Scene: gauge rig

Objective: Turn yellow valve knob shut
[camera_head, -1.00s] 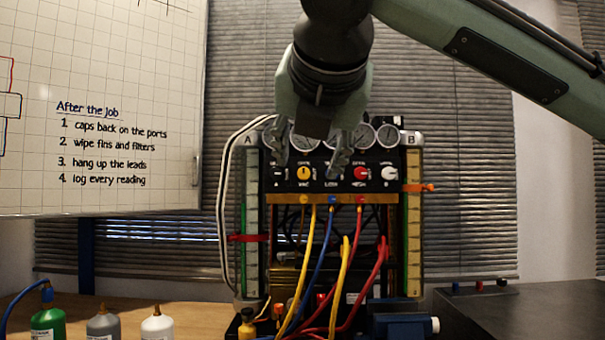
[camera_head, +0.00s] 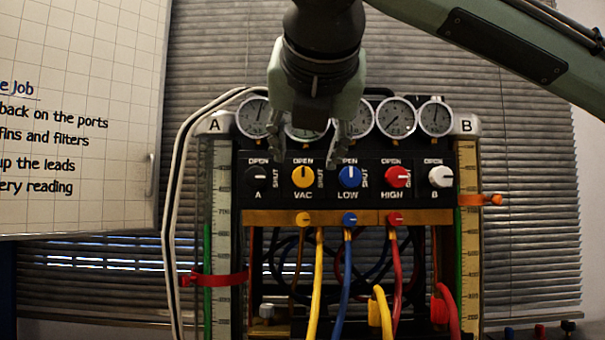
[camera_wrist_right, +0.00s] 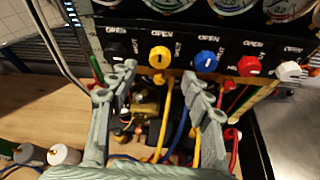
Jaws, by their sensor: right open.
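No contact with the knob shows. My left gripper is not in view.
A black knob (camera_head: 257,177) is left of the yellow one; blue (camera_head: 349,176), red (camera_head: 398,176) and white (camera_head: 440,177) knobs are right. Gauges (camera_head: 395,117) line the top. Yellow, blue and red hoses (camera_head: 318,270) hang below. A whiteboard (camera_head: 80,120) stands left.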

